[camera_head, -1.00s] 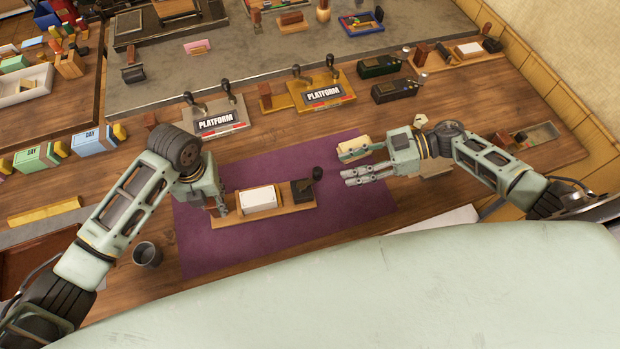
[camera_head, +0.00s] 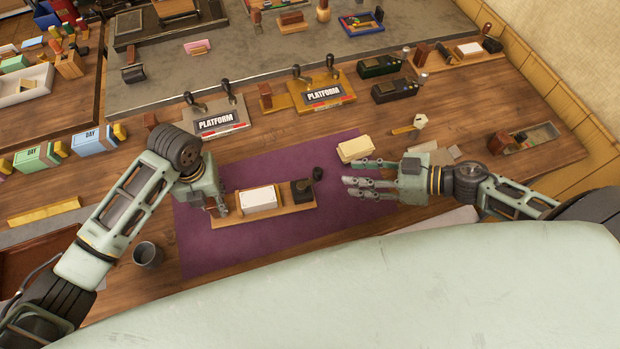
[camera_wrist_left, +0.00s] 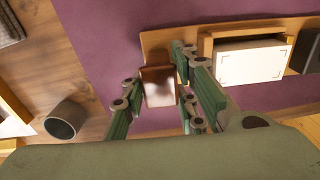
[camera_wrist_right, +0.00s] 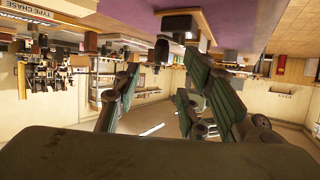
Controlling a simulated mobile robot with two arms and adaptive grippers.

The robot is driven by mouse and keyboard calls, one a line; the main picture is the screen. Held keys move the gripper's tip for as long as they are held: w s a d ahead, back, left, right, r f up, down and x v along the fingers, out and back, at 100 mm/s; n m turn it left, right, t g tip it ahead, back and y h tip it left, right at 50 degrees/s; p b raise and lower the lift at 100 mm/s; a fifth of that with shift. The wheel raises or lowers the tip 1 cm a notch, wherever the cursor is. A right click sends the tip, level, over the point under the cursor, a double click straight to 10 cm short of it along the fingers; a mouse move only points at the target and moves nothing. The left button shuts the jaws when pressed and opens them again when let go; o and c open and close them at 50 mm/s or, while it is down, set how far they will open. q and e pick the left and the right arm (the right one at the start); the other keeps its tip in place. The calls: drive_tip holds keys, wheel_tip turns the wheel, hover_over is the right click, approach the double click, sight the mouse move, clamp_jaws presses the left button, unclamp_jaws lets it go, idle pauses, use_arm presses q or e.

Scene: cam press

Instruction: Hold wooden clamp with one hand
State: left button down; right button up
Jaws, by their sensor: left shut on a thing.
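The wooden clamp (camera_wrist_left: 159,87), a small brown block, stands at the left end of a wooden board (camera_head: 285,212) on the purple mat (camera_head: 225,248). My left gripper (camera_head: 216,206) is shut on the clamp, with a finger on either side of it in the left wrist view. In the head view the gripper mostly hides the clamp. A white card (camera_head: 259,199) lies on a wooden block in the middle of the board. A black block with a knob (camera_head: 303,189) is at the right end. My right gripper (camera_head: 358,179) is open and empty above the mat's right side.
A stack of cream cards (camera_head: 355,149) lies near the mat's upper right edge. A dark cup (camera_head: 147,255) stands left of the mat. Two platforms (camera_head: 216,122) (camera_head: 322,95) with black levers stand behind the mat. The mat's lower part is clear.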

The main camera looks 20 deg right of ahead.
drive_tip(key=x, duration=0.9)
drive_tip(key=shift+w+a, duration=0.1)
drive_tip(key=shift+a, duration=0.1)
drive_tip(key=shift+c, duration=0.2)
clamp_jaws()
drive_tip(key=shift+d, duration=0.1)
